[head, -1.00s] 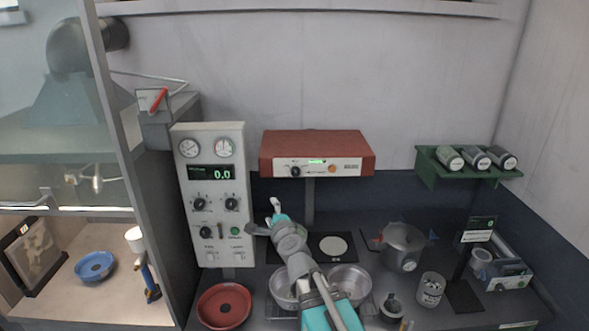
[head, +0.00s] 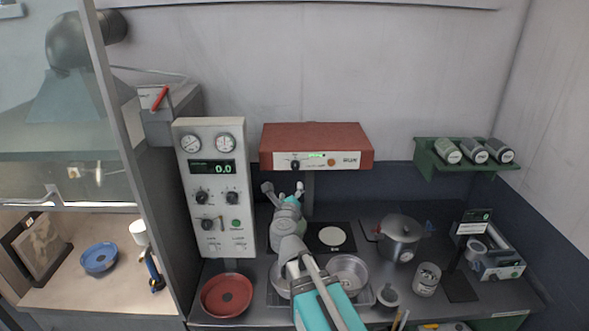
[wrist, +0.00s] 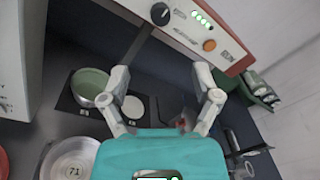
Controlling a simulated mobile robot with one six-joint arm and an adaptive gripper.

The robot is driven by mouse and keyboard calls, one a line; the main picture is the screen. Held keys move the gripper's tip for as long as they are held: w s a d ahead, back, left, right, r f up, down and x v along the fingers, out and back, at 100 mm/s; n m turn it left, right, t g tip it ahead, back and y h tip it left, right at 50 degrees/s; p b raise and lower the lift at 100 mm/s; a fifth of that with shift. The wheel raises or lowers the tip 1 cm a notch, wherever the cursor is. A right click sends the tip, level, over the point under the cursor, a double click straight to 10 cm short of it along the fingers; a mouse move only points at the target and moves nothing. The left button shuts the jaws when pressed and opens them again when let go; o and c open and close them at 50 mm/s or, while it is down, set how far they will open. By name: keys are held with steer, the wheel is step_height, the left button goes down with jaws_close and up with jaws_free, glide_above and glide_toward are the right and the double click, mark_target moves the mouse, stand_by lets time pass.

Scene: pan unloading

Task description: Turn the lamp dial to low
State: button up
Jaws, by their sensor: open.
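A red lamp unit (head: 316,140) is mounted on a grey post, with a pale front strip. A black dial (head: 295,165) with a white pointer mark is on the left of that strip, beside a small green lit display and an orange button. The dial also shows at the top of the wrist view (wrist: 160,14); its setting marks are too small to read. My gripper (head: 284,189) is open and empty, below the dial and apart from it. In the wrist view its fingers (wrist: 160,82) are spread wide, with the dial beyond them.
A grey control panel (head: 215,240) with several knobs stands left of my gripper. Metal pans (head: 348,272) and a lidded pot (head: 399,237) stand on the counter below and right. A green shelf (head: 432,174) with canisters hangs at right.

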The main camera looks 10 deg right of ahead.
mark_target(295, 168)
steer(key=shift+w, duration=0.1)
steer(key=shift+x, duration=6.8)
steer(key=shift+r, duration=0.1)
jaws_close()
steer(key=shift+n, duration=0.4)
steer(key=n+b, duration=0.1)
steer(key=n, duration=0.4)
steer(key=shift+d+t, duration=0.1)
steer(key=shift+t, duration=0.3)
steer(key=n+b, duration=0.1)
steer(key=n, duration=0.5)
steer(key=shift+n+y, duration=0.3)
steer(key=shift+y, duration=0.1)
